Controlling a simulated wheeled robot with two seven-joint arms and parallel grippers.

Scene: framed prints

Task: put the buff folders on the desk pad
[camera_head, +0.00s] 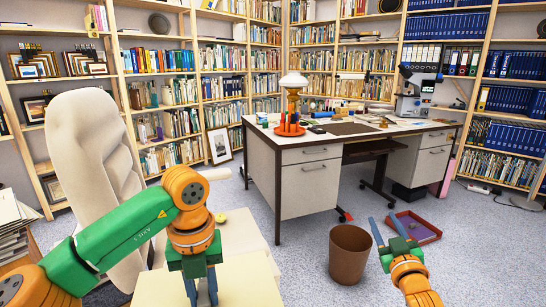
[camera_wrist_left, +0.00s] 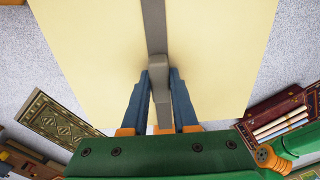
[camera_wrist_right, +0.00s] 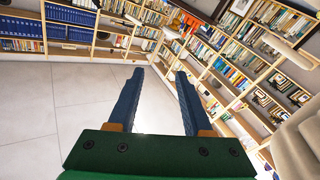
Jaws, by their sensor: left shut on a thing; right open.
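The buff folders (camera_head: 249,280) are a pale yellow, flat bundle low in the head view. In the left wrist view the bundle (camera_wrist_left: 95,50) has a grey strap (camera_wrist_left: 155,30) with a raised grey grip across its middle. My left gripper (camera_head: 207,290) is shut on that grip; its fingers (camera_wrist_left: 160,95) flank it in the left wrist view. I cannot tell how many folders there are. The dark desk pad (camera_head: 345,128) lies on the desk top, beyond the gripper and to the right. My right gripper (camera_head: 388,228) is open and empty, in front of the desk.
A cream chair (camera_head: 95,150) is at left.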

